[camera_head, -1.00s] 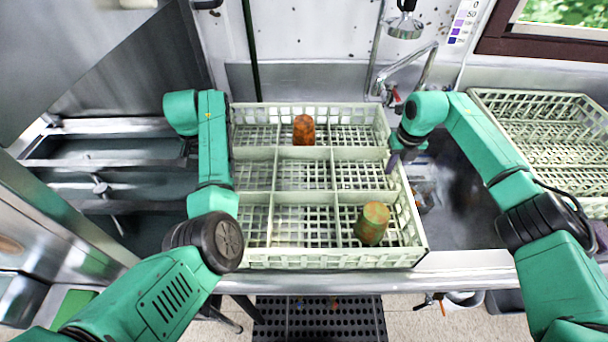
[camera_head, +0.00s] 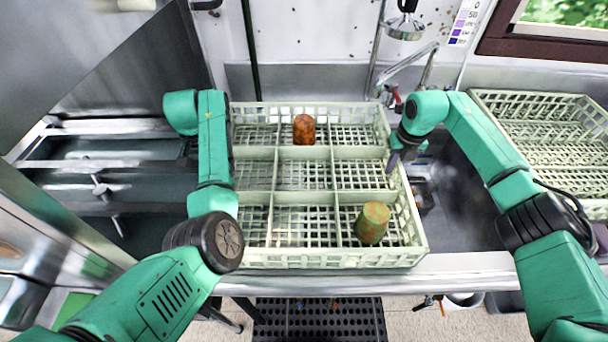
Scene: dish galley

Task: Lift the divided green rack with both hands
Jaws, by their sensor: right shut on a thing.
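The divided green rack (camera_head: 303,197) is pale green, with a lattice floor and several square compartments. It sits at the counter's front, looking level. An orange-brown cup (camera_head: 304,130) stands in its back middle compartment. A green and orange cup (camera_head: 372,223) stands in its front right compartment. My right gripper (camera_head: 393,162) is at the rack's right wall and shut on it. My left arm reaches to the rack's left side; its gripper is hidden behind the arm, so its jaws do not show.
A second pale rack (camera_head: 545,130) stands at the right. A sink basin (camera_head: 465,195) lies right of the divided rack, with a faucet (camera_head: 425,65) behind. A metal sink (camera_head: 110,150) is at the left. A black perforated mat (camera_head: 320,320) lies on the floor.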

